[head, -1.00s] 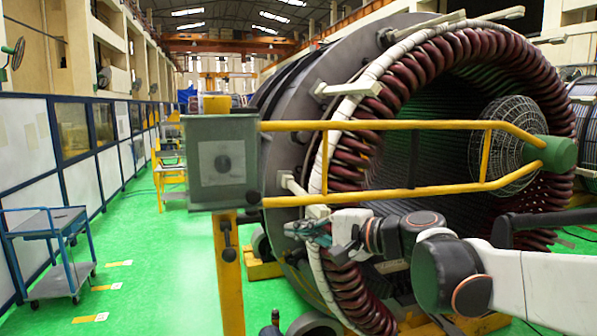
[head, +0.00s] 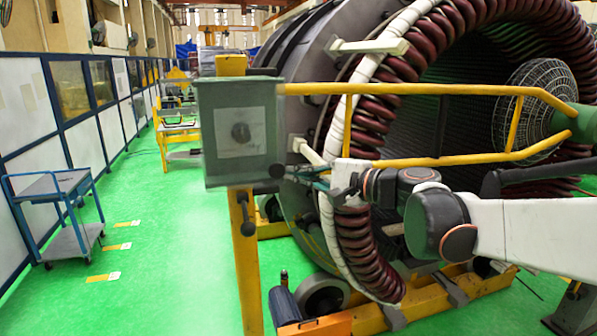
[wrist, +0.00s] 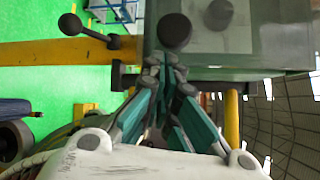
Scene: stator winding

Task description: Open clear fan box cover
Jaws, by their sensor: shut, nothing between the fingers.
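The fan box (head: 240,100) is a grey-green box on a yellow post, left of the stator. A pale, see-through square panel with a dark round spot (head: 240,133) shows on its front face; I cannot tell whether it is the clear cover. My gripper (head: 289,174) is shut and empty at the box's lower right corner, close to a black knob (head: 277,171). In the wrist view the fingertips (wrist: 168,64) meet just below a black round knob (wrist: 174,31), in front of the box (wrist: 258,35). I cannot tell whether they touch it.
Yellow rails (head: 430,89) run right from the box, above my arm. The large stator (head: 345,220) with dark red coils stands behind them. A blue cart (head: 60,215) stands at the left. Another black knob on a lever (head: 247,229) hangs below the box. Green floor is free at the left.

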